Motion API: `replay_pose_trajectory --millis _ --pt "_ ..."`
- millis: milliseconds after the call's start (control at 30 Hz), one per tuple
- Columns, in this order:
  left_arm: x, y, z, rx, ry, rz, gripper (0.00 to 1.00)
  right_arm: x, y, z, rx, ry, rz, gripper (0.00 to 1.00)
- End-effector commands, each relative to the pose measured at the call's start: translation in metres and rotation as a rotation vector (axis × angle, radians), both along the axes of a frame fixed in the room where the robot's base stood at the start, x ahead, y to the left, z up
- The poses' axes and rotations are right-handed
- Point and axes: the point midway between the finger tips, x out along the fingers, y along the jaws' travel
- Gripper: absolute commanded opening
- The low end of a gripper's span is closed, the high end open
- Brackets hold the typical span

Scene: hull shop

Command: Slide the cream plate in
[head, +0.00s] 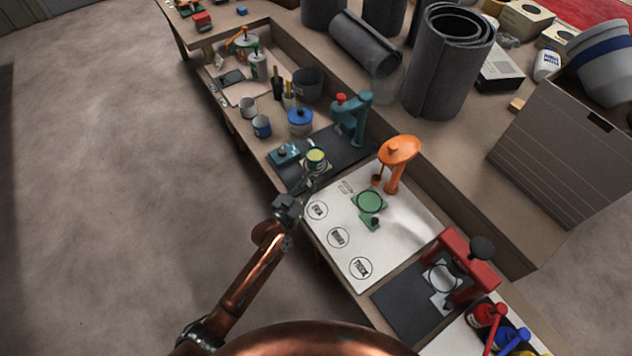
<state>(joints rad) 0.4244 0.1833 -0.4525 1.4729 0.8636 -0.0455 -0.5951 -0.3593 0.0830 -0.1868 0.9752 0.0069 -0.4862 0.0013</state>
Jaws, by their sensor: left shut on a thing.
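My left gripper (308,185) reaches over the front edge of the bench and is shut at the near side of a small pale cream plate (325,171). A round piece with a yellow-green top (316,156) sits over the plate; gripper and piece hide much of it. The plate is at the front of a dark mat (345,147). A teal press (352,117) stands behind it on the mat, with a gap between them. A teal block (284,153) with a knob lies left of the plate. My right gripper is not in view.
An orange press (398,155) with a green plate (369,201) stands on a white board (335,210) with printed circles. A red press (462,262) is farther right. A blue-lidded jar (300,121) and mugs stand left. The floor (130,180) is clear.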

Motion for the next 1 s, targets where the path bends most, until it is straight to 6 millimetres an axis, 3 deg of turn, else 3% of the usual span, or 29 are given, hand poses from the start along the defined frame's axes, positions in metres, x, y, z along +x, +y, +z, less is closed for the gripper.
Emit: replay_pose_trajectory --millis 167,200,467,767,1000 --pt "0.0 0.0 0.0 -0.002 0.0 0.0 0.0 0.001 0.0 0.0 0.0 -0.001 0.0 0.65" --pt "0.0 0.0 0.0 -0.002 0.0 0.0 0.16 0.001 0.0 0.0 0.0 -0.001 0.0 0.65" --pt "-0.001 -0.001 0.0 -0.001 0.0 -0.002 0.34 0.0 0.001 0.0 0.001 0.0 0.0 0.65" --pt "-0.002 0.0 0.0 -0.001 0.001 -0.002 0.34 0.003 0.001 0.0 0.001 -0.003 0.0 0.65" --pt "-0.031 0.019 -0.002 0.0 0.002 -0.001 0.34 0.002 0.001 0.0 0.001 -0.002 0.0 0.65"
